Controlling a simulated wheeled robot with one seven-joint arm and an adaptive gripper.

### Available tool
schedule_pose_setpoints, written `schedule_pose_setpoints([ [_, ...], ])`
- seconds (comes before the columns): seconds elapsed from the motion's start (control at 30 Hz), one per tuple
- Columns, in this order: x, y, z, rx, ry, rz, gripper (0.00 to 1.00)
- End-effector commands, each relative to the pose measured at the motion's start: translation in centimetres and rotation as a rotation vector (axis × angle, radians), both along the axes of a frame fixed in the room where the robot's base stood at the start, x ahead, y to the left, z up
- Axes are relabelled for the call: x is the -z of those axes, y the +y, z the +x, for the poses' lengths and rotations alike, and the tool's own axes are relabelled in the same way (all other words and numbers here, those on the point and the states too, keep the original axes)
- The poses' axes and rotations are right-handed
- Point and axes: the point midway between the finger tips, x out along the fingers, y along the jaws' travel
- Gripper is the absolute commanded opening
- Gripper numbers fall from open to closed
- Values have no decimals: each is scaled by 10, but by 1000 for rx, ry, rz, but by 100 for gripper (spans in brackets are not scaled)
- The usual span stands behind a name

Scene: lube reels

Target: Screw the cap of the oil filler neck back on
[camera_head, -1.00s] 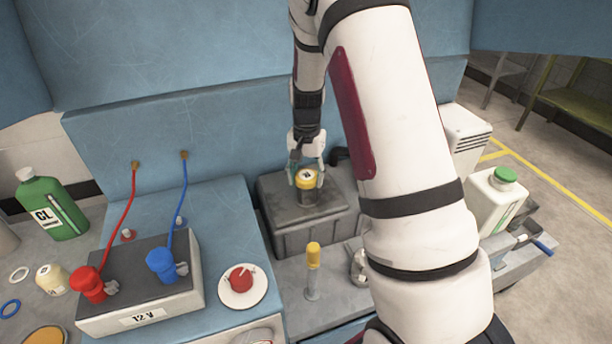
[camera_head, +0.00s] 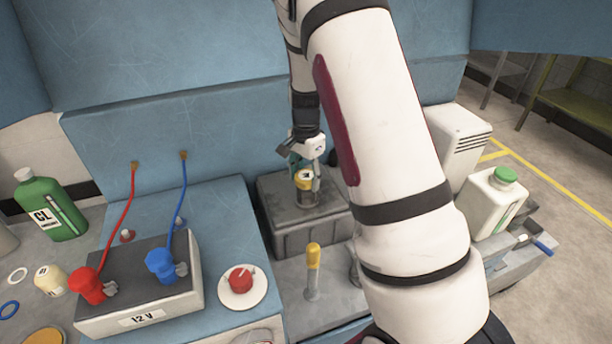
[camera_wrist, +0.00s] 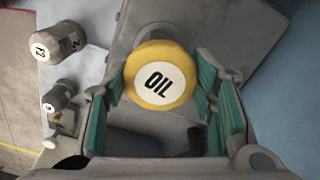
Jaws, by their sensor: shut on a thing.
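The yellow oil cap (camera_head: 305,178), with a white round label, sits upright on top of the dark oil filler neck (camera_head: 306,197) on the grey block (camera_head: 290,238). In the wrist view the cap (camera_wrist: 178,96) fills the middle and its label reads OIL. My gripper (camera_head: 305,172) points down from above and is shut on the cap. Its green-padded fingers (camera_wrist: 160,75) stand on the cap's left and right sides in the wrist view. The neck's thread is hidden, so I cannot tell how tightly the cap sits.
A yellow-handled dipstick (camera_head: 313,265) stands in front of the block. A 12 V battery (camera_head: 140,290) with red and blue leads is at left. A green bottle (camera_head: 52,208) and a white jug with green lid (camera_head: 492,203) stand at the sides. A blue panel rises behind.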

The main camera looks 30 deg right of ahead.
Motion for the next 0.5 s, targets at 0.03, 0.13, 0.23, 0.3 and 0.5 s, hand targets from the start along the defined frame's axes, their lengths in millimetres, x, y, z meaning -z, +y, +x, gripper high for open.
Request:
schedule_pose_setpoints([
  [0.03,0,0,0,53,1,-1,19],
  [0.13,0,0,0,199,1,-1,19],
  [0.23,0,0,0,321,1,-1,19],
  [0.3,0,0,0,377,1,-1,19],
  [0.5,0,0,0,405,1,-1,19],
])
